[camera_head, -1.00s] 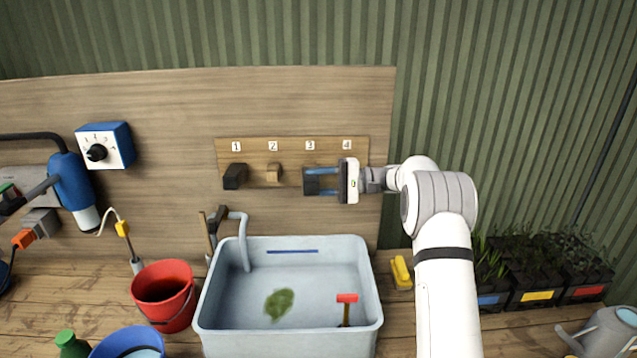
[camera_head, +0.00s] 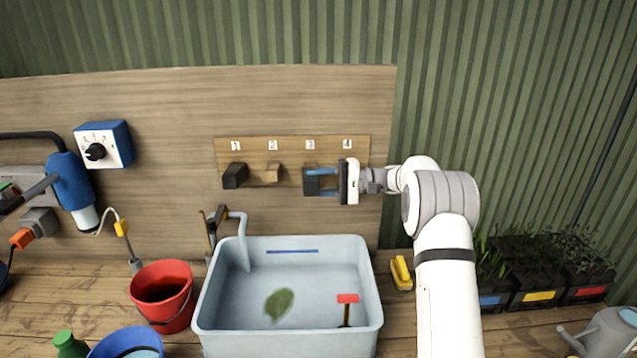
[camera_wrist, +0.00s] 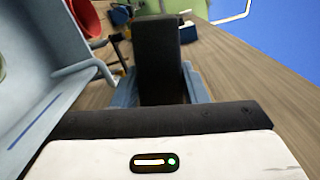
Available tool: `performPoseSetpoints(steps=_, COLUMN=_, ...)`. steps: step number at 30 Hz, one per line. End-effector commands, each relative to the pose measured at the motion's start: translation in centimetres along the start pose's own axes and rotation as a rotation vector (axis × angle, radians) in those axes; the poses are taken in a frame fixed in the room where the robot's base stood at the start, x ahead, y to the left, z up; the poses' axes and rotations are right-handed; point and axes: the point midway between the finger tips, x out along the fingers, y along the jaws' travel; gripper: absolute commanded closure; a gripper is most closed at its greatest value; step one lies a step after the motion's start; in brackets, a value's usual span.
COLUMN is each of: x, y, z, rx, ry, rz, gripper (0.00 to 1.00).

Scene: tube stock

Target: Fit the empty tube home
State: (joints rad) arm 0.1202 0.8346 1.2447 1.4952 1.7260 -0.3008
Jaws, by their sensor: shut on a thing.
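A board (camera_head: 350,152) on the wooden back panel carries the numbers 1 to 4. My gripper (camera_head: 319,181) reaches in from the right, its blue fingers around a dark block (camera_head: 311,185) below number 3. In the wrist view the same dark block (camera_wrist: 158,62) stands long and upright in the picture between the blue fingers. Another dark block (camera_head: 235,176) is below number 1 and a tan wooden block (camera_head: 272,173) below number 2. The place below number 4 is partly hidden by my gripper. I cannot make out an empty tube for certain.
A grey-blue sink (camera_head: 372,290) with water, a leaf and a red-topped marker is below the board. A red bucket (camera_head: 163,293) stands left of it, a yellow object (camera_head: 401,272) right. A blue dial box (camera_head: 105,145) is on the panel's left. Plants stand at right.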

Motion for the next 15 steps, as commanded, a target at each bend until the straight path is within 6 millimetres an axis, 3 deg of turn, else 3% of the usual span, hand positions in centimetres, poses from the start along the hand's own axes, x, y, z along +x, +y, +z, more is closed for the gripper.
performPoseSetpoints(steps=15, x=0.1, y=-0.1, z=2.2, rx=-0.004, ry=-0.001, rz=0.0, gripper=0.82)
